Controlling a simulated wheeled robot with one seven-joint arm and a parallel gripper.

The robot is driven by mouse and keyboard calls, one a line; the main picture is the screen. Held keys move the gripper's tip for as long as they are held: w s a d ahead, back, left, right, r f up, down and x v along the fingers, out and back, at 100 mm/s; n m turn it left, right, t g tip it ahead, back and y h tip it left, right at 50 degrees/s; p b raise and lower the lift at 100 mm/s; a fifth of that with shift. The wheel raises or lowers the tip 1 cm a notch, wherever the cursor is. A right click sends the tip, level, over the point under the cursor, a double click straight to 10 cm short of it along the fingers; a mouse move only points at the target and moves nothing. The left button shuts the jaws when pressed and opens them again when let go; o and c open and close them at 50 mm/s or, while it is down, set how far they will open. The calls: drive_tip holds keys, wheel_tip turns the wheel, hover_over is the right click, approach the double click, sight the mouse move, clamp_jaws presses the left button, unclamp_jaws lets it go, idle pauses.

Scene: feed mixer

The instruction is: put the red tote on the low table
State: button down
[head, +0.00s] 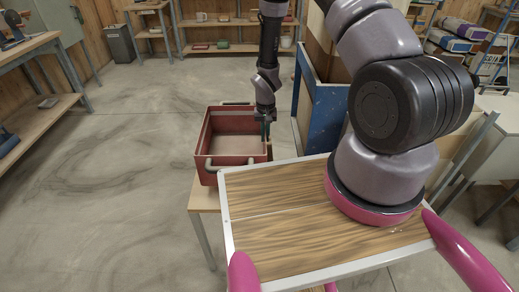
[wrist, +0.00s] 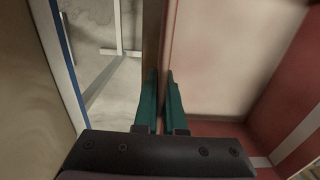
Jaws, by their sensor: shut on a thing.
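The red tote (head: 207,177) is an open, empty-looking box with pale handles, left of my arm's base in the head view. My gripper (head: 266,136) points down at its right wall and is shut on that wall. In the wrist view the teal fingers (wrist: 160,100) pinch the wall's top edge, with the tote's pale floor and red inner wall (wrist: 283,75) to the right. A low wooden table (head: 204,199) with a metal leg shows beneath the tote. I cannot tell whether the tote rests on it or hangs just above. My own deck hides part of both.
A blue-edged panel (head: 322,110) stands close to the right of the tote. A workbench (head: 30,118) is at the far left, a grey bin (head: 122,44) and shelves (head: 230,47) at the back. The concrete floor to the left is clear.

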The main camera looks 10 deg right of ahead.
drive_tip(key=shift+a+f, duration=0.1)
drive_tip(key=shift+f, duration=2.65)
drive_tip(key=c, duration=1)
unclamp_jaws()
wheel_tip(320, 180, up, 12)
drive_tip(key=shift+r, duration=0.2)
